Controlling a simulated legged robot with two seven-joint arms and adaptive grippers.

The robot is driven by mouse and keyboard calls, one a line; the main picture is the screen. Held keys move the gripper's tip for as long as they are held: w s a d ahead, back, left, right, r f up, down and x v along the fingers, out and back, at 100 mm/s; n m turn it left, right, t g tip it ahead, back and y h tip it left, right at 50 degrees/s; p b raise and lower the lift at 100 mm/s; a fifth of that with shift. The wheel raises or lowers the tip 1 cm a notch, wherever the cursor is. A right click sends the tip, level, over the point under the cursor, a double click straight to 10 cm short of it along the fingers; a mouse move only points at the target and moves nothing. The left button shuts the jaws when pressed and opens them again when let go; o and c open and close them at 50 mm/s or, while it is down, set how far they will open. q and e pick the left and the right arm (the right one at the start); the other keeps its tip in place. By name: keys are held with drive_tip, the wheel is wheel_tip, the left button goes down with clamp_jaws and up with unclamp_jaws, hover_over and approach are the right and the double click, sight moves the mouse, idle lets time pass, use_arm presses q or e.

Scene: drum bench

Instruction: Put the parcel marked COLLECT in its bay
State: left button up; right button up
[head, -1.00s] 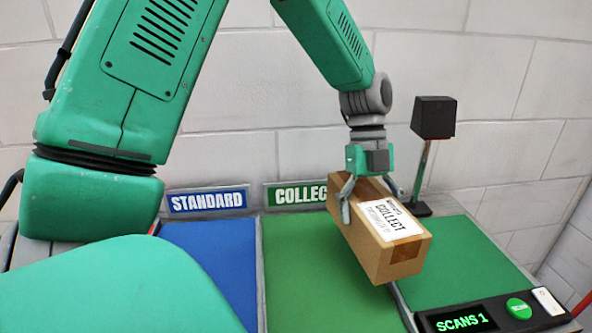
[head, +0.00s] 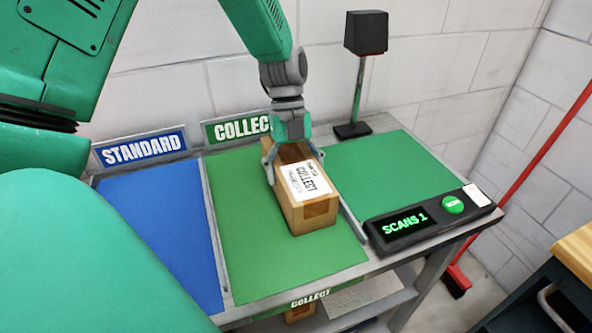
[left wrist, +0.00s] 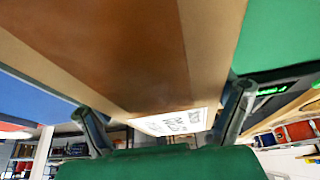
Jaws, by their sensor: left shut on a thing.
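The brown parcel (head: 318,214), with a white label reading COLLECT, is over the green COLLECT bay (head: 238,250), towards its right side. My left gripper (head: 293,168) is shut on the parcel from above, with one finger on each side. I cannot tell whether the parcel's underside touches the mat. The left wrist view shows the parcel's taped brown face (left wrist: 120,50) close up between the two fingers (left wrist: 165,118). The COLLECT sign (head: 232,130) stands behind the bay, partly hidden by my left gripper. My right gripper is not in view.
The blue STANDARD bay (head: 160,225) lies to the left, past a thin grey divider. To the right are a green scan mat (head: 385,170), a dark scanner on a post (head: 365,35) and a console reading SCANS 1 (head: 400,227). A red pole (head: 520,170) stands farther right.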

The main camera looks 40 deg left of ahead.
use_arm(q)
drive_tip(key=o, duration=1.6)
drive_tip(key=shift+d, duration=0.1)
drive_tip(key=shift+r, duration=0.15)
drive_tip(key=v, duration=1.1)
drive_tip(key=shift+r+p, duration=0.35)
drive_tip(key=shift+r, duration=0.05)
